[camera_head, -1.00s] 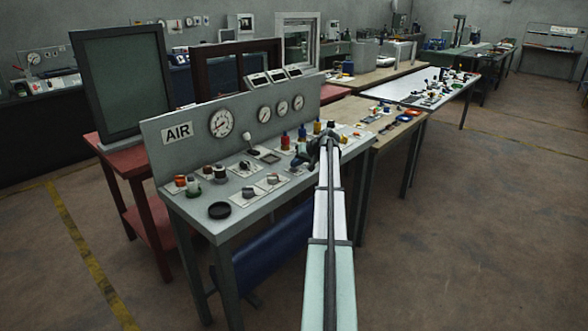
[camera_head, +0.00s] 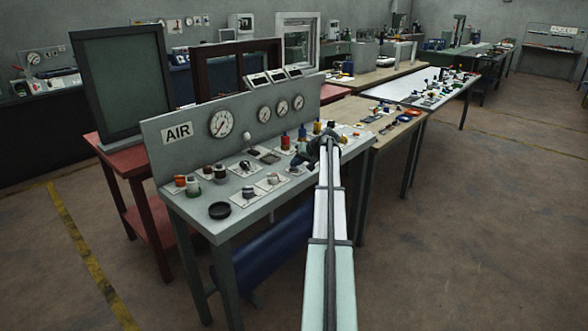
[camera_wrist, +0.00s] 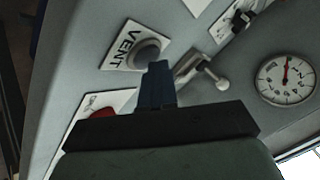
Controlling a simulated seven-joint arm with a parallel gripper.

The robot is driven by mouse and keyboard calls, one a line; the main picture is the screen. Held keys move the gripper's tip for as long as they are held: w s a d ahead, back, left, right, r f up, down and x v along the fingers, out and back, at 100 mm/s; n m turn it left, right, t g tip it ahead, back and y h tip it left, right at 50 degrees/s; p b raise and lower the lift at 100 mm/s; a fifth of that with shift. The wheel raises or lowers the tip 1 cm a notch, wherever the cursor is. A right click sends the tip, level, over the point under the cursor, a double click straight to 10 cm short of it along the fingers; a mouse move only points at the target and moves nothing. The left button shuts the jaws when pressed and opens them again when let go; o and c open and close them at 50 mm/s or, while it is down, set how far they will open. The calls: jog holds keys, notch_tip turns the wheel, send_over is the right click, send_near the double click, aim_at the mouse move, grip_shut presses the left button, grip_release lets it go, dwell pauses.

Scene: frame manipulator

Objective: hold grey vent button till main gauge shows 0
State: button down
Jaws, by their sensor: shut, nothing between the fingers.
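The grey vent button (camera_wrist: 150,52) sits on a white plate marked VENT (camera_wrist: 124,61) in the wrist view. My gripper (camera_wrist: 157,68) is shut and empty, its fingertips at the button's near edge and covering part of it. I cannot tell how far the button is pressed. In the head view my gripper (camera_head: 325,150) is over the right part of the AIR bench, and the arm hides the button. The main gauge (camera_head: 222,124) is the large dial beside the AIR sign; its needle seems to point to the lower left, but the number is too small to read.
In the wrist view a metal lever (camera_wrist: 207,77) is right of the fingers, a red button (camera_wrist: 103,114) lower left, and a gauge with a red needle (camera_wrist: 285,80) at the right. Several knobs and a black dish (camera_head: 219,210) stand on the bench.

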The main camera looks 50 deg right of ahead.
aim_at(296, 168)
jog(key=shift+r, duration=0.75)
jog(key=shift+r, duration=0.1)
jog(key=shift+r, duration=2.4)
